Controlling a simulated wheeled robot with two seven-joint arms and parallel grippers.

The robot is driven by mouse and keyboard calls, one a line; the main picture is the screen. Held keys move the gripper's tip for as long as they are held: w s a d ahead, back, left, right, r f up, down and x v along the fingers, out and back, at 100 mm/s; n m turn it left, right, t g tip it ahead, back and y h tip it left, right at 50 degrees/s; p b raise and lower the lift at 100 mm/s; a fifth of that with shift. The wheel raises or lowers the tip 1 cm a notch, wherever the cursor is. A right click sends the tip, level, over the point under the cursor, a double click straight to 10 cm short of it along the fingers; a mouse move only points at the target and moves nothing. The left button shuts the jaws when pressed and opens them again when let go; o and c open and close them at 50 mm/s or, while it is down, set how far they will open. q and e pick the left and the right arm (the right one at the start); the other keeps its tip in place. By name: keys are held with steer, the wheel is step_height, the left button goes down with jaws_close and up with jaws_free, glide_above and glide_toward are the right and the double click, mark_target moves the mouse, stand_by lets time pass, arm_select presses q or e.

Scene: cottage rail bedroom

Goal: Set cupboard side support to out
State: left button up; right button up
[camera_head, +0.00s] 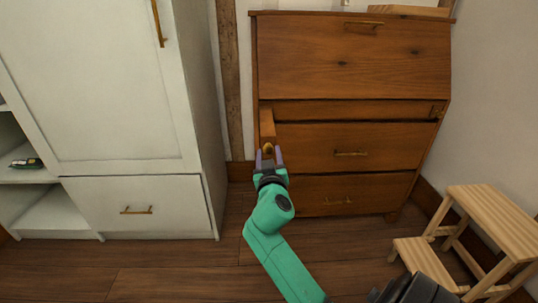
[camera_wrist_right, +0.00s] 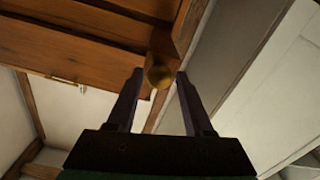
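The wooden cupboard (camera_head: 350,65) is a slant-front desk with a fold-down front and drawers below. My right gripper (camera_head: 268,154) is at this knob. In the right wrist view its two fingers (camera_wrist_right: 159,82) stand apart, one on each side of the knob, with small gaps visible. My left gripper is not in view.
A white wardrobe (camera_head: 105,85) with a lower drawer stands at the left. A wooden step stool (camera_head: 490,215) stands at the right, near the wall. The cupboard's fold-down front is closed. Wooden floor (camera_head: 180,270) lies clear in front of the wardrobe.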

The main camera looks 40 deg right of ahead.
steer(key=shift+o, duration=0.6)
steer(key=shift+s+a, duration=0.15)
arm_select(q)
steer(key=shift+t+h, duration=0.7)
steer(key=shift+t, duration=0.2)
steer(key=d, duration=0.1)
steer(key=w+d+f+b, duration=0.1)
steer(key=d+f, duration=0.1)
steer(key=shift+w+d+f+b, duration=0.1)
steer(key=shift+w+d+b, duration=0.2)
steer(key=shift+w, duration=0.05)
arm_select(e)
steer(key=v, duration=1.4)
